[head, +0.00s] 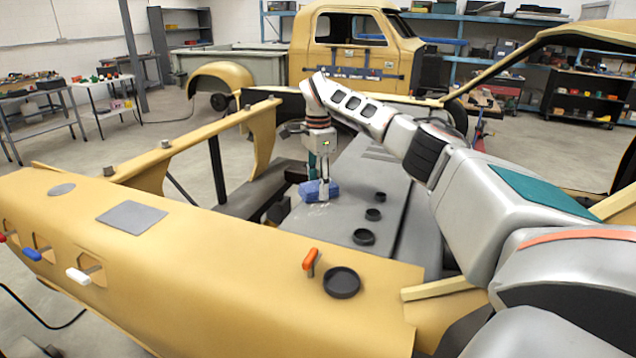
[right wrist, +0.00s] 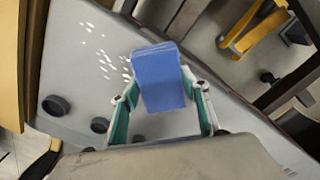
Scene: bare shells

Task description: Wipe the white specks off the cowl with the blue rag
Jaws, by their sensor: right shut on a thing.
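My right gripper (head: 318,188) reaches in from the right and is shut on the blue rag (head: 319,190), a folded block. In the right wrist view the rag (right wrist: 160,78) sits between the two green-padded fingers of the gripper (right wrist: 160,100). The cowl (head: 345,223) is the grey sloping panel behind the yellow dash. White specks (right wrist: 105,62) lie scattered on the grey cowl (right wrist: 75,75) beside the rag's left edge in the right wrist view. Whether the rag touches the cowl I cannot tell. My left gripper is not in view.
Several dark round cups (head: 364,237) stand on the cowl. The yellow dash (head: 230,255) in front carries a grey plate (head: 131,217), an orange-handled lever (head: 311,260) and a black ring (head: 341,282). A yellow bracket (head: 262,140) rises left of the rag. A yellow truck (head: 355,45) stands behind.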

